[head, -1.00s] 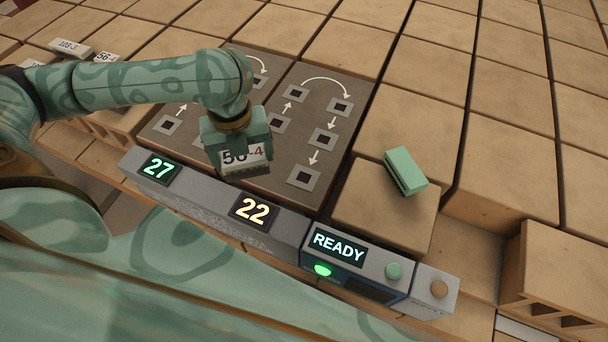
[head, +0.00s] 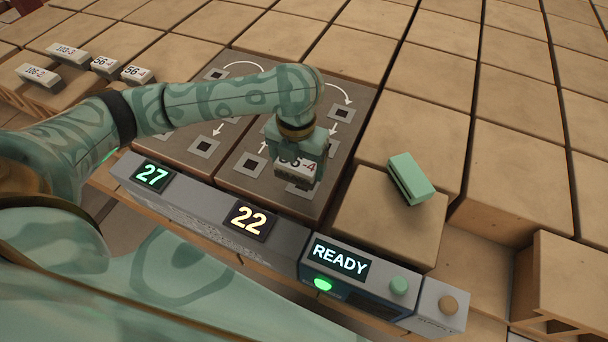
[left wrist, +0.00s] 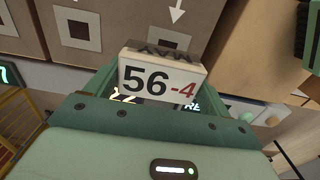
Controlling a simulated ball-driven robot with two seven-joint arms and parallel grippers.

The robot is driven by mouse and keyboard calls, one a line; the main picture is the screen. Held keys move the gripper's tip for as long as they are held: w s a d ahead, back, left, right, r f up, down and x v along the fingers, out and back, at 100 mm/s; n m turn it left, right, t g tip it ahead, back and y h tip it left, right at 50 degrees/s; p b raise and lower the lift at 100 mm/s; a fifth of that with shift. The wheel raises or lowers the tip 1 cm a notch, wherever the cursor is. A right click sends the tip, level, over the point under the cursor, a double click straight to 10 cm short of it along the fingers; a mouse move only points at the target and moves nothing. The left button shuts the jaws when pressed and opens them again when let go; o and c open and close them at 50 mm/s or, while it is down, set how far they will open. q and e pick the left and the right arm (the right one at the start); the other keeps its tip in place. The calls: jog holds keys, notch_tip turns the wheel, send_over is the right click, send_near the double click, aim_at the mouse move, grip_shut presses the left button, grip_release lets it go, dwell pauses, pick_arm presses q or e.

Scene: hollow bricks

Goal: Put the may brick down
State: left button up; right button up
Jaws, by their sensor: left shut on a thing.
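The may brick is a small pale brick marked 56-4 on its side; it shows in the head view (head: 290,168) and in the left wrist view (left wrist: 158,82), where MAY reads on its top. My left gripper (head: 298,158) is shut on it, over the right-hand part of the dark board (head: 228,181). The board has square sockets joined by white arrows. The brick and gripper partly hide the front right socket (head: 303,186). I cannot tell whether the brick touches the board. My right gripper is not in view.
Displays read 27 (head: 152,174), 22 (head: 249,219) and READY (head: 340,260) along the board's front. Several small numbered bricks, one marked 103-3 (head: 67,53), stand at the upper left.

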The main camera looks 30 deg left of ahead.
aim_at(303, 173)
pick_arm(q)
jog(key=shift+w+d+f, duration=0.35)
jog(key=shift+f, duration=0.2)
notch_tip(303, 173, down, 4)
jog(key=shift+w+d+r+b, duration=0.1)
jog(key=shift+r+b, duration=0.1)
jog(key=shift+b, duration=1.05)
jog(key=shift+r, duration=0.15)
jog(key=o, duration=1.2)
notch_tip(303, 173, up, 12)
jog(key=p, duration=0.5)
jog(key=shift+p, duration=0.4)
